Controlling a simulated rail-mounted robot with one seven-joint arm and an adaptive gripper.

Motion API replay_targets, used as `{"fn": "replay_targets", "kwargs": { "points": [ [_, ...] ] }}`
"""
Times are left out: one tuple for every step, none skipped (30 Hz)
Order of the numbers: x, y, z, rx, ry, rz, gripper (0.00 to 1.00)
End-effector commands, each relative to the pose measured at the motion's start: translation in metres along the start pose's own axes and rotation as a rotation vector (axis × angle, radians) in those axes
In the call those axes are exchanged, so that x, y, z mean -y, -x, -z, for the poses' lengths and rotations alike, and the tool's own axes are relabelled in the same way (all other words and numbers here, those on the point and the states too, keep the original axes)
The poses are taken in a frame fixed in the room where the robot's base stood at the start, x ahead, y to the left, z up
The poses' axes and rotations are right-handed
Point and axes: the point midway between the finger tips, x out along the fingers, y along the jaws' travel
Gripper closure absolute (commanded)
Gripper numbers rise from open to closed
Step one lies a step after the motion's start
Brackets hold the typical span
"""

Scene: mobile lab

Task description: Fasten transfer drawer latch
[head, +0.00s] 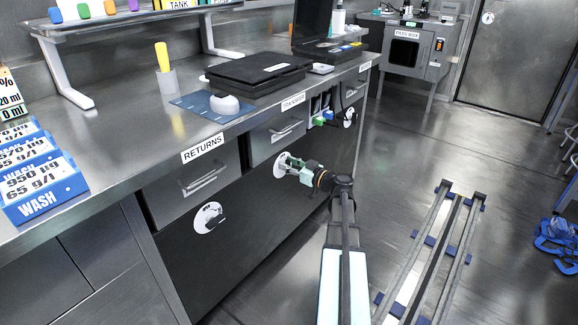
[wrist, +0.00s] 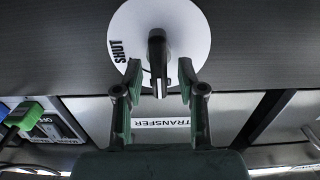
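The transfer drawer (head: 277,137) is in the dark bench front under the TRANSFER label (head: 293,102) and looks closed. Below it is its latch, a round white plate (head: 279,165) partly hidden by my gripper (head: 291,168). In the wrist view the latch plate (wrist: 187,35) carries the word SHUT, turned on its side, and a dark lever (wrist: 157,50) projects from its middle. My gripper (wrist: 160,78) is open, with one finger on each side of the lever's end. A gap shows on both sides, so the fingers look apart from it.
The returns drawer (head: 197,180) with its own latch plate (head: 208,217) is to the left. Green and blue plugs (head: 325,117) stick out to the right of the transfer drawer. The bench top (head: 130,140) overhangs above. A floor rail (head: 430,250) and open floor lie to the right.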

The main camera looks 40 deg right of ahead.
Motion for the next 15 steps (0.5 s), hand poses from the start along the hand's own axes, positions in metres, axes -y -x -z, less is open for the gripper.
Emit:
{"fn": "replay_targets", "kwargs": {
  "points": [
    [-0.0001, -0.0005, 0.0001, 0.0, 0.0, 0.0, 0.6],
    [-0.0001, -0.0005, 0.0001, 0.0, 0.0, 0.0, 0.6],
    [0.0, -0.0004, 0.0002, 0.0, 0.0, 0.0, 0.6],
    [-0.0001, -0.0003, 0.0002, 0.0, 0.0, 0.0, 0.6],
    [-0.0001, -0.0002, 0.0002, 0.0, 0.0, 0.0, 0.6],
    [-0.0001, -0.0002, 0.0002, 0.0, 0.0, 0.0, 0.6],
    [-0.0001, -0.0002, 0.0002, 0.0, 0.0, 0.0, 0.64],
    [-0.0001, -0.0001, 0.0002, 0.0, 0.0, 0.0, 0.75],
    [-0.0001, -0.0001, 0.0001, 0.0, 0.0, 0.0, 0.89],
    [-0.0001, -0.0001, 0.0001, 0.0, 0.0, 0.0, 0.99],
    [-0.0001, -0.0001, 0.0001, 0.0, 0.0, 0.0, 1.0],
    [0.0, 0.0, -0.0001, 0.001, 0.0, 0.0, 1.0],
    [0.0, 0.0, -0.0002, 0.001, 0.001, 0.0, 1.0],
    [0.0, 0.0, -0.0005, 0.001, 0.001, 0.0, 1.0],
    [0.0, 0.0, -0.0007, 0.002, 0.001, 0.0, 1.0]
  ]
}}
